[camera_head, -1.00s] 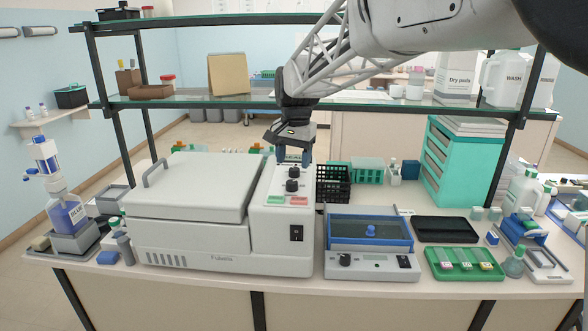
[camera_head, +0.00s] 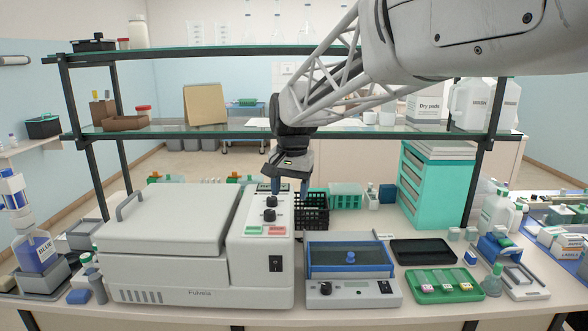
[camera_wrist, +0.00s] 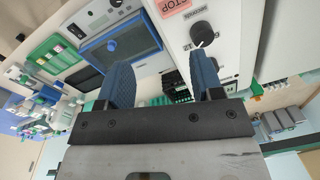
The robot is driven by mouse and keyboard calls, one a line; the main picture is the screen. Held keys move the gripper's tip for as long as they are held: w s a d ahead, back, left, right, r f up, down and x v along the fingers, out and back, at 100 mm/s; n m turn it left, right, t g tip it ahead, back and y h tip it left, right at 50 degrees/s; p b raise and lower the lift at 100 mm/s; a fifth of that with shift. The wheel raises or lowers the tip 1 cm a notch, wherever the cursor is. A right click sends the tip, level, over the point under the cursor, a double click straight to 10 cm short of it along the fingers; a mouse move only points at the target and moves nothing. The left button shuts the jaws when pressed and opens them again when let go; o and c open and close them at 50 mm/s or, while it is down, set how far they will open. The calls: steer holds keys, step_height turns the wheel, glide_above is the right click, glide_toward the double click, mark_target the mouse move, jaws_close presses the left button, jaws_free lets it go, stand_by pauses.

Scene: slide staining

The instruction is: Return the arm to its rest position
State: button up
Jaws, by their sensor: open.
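My gripper (camera_head: 290,187) is above the back part of the white Fulvela machine's control panel (camera_head: 262,218), with its fingers pointing down. In the wrist view its two blue fingers (camera_wrist: 162,85) are spread apart with nothing between them. A black knob (camera_wrist: 202,33) on the panel shows close to the right finger there; I cannot tell whether they touch. My arm reaches in from the upper right, in front of the glass shelves.
The machine's closed lid (camera_head: 165,220) is left of the panel. A blue-topped device (camera_head: 350,258), a green slide tray (camera_head: 440,285) and a teal drawer cabinet (camera_head: 428,185) stand to the right. The upper glass shelf (camera_head: 200,49) and lower shelf (camera_head: 240,132) run behind my arm.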

steer(key=s+d+f+n+t, duration=0.1)
steer(key=s+d+f, duration=0.1)
steer(key=s+d, duration=1.2)
steer(key=s+d+f+n, duration=0.1)
steer(key=s+d+f, duration=0.2)
steer(key=s, duration=0.7)
steer(key=s+d+f+t, duration=0.1)
steer(key=s+d+f, duration=0.2)
steer(key=s, duration=0.7)
step_height(320, 180, down, 2)
steer(key=shift+s+f+n+h, duration=0.1)
steer(key=shift+s+n+h, duration=0.15)
steer(key=shift+n+h, duration=0.15)
